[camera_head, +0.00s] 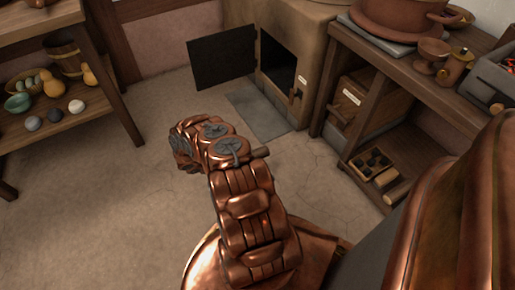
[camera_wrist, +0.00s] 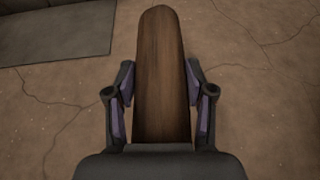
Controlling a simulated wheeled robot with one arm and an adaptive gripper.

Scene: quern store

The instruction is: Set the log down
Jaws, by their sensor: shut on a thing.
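The log (camera_wrist: 160,75) is a dark brown wooden piece with a rounded far end. In the wrist view it lies lengthwise between the two fingers of my gripper (camera_wrist: 160,108), which is shut on it. Bare floor shows below and around it. In the head view a short brown end of the log (camera_head: 261,152) sticks out to the right of my copper arm. The fingers themselves are hidden there by my arm. How high the log is above the floor I cannot tell.
A clay oven has an open dark door (camera_head: 222,56) and a grey slab (camera_head: 258,108) on the floor before it. A bench (camera_head: 395,65) stands right, with a tray (camera_head: 372,164) below. A shelf (camera_head: 70,122) with bowls and gourds stands left. The floor (camera_head: 110,205) between is clear.

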